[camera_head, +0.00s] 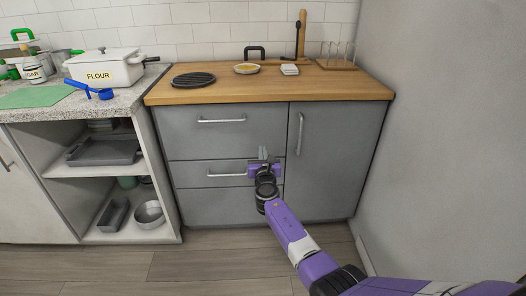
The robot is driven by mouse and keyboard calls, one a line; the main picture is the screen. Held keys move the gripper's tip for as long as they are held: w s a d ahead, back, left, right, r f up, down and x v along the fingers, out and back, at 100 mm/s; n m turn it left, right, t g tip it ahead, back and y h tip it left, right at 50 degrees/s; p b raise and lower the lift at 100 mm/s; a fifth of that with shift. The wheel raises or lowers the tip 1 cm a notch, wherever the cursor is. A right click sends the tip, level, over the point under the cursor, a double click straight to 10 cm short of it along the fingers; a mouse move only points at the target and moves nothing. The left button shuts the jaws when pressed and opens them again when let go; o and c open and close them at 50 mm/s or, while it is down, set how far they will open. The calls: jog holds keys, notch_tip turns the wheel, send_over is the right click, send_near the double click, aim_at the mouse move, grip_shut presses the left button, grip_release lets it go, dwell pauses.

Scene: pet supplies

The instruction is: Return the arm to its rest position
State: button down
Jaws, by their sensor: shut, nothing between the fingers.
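My gripper (263,154) is at the end of my purple and black arm, in the middle of the head camera view. It is shut, with no object visible in it. It appears in front of the grey cabinet (225,137), over the area of the middle drawer. Its fingers point up in the picture. How far it is from the drawer front is hard to tell. My arm reaches in from the lower right.
The wooden counter (224,94) holds a black round plate (193,79), a small dish (247,68) and a rack (337,63). At left are a FLOUR container (103,69), blue scoop (90,90) and open shelves with a tray (103,151). A grey wall (450,130) stands right. Floor is clear.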

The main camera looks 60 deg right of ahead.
jog(key=shift+v, duration=1.2)
